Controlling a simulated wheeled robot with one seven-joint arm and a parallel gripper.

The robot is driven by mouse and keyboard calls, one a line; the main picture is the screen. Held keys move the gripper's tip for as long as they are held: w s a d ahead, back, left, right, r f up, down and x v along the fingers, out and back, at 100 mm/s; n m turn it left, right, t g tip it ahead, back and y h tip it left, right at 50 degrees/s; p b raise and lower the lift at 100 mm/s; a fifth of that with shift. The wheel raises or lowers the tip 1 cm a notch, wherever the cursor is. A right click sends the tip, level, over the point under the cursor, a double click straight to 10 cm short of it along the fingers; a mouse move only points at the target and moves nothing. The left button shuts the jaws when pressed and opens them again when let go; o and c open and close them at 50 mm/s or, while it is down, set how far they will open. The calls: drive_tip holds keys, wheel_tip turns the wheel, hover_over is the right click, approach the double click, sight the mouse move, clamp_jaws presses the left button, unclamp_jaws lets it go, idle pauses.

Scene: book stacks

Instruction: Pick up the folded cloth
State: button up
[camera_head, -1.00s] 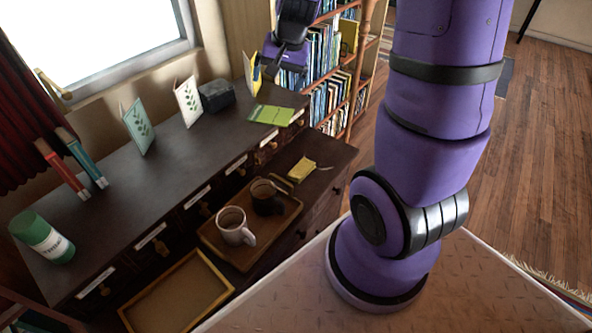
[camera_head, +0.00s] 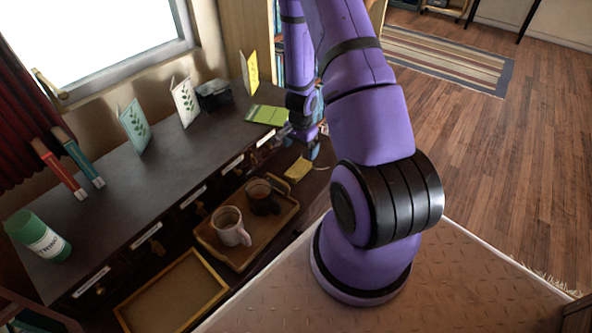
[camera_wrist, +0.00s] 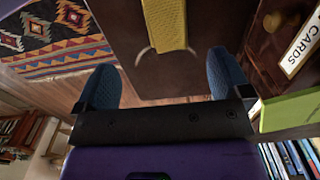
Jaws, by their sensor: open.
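The folded cloth is a small yellow textured bundle (camera_head: 298,169) lying on the lower ledge of the cabinet, just beyond the wooden tray. In the wrist view the yellow cloth (camera_wrist: 165,22) is at the top centre, ahead of the fingers and roughly in line with the gap between them. My gripper (camera_wrist: 165,78) is open and empty, with its two blue fingers wide apart. In the head view my gripper (camera_head: 312,142) is above the ledge close to the cloth, partly hidden by my arm. The fingers are apart from the cloth.
A wooden tray (camera_head: 244,257) with two mugs (camera_head: 230,226) stands beside the cloth. A green booklet-like item (camera_head: 266,114) lies on the upper top, near my gripper. Labelled drawer fronts (camera_head: 232,163) rise behind the ledge. A bookshelf stands beyond.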

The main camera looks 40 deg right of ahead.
hover_over(298, 167)
drive_tip(key=f, duration=0.3)
drive_tip(key=s+f, duration=0.1)
drive_tip(key=f, duration=0.1)
drive_tip(key=shift+w+a+f, duration=0.1)
drive_tip(key=shift+w+f, duration=0.15)
drive_tip(key=shift+f, duration=1.2)
drive_tip(key=shift+w+a+f, duration=0.1)
drive_tip(key=shift+w+f, duration=0.1)
drive_tip(key=shift+f, duration=1.25)
drive_tip(key=shift+d, duration=0.1)
drive_tip(key=c, duration=1.1)
drive_tip(key=shift+o, duration=0.2)
drive_tip(key=shift+r, duration=0.2)
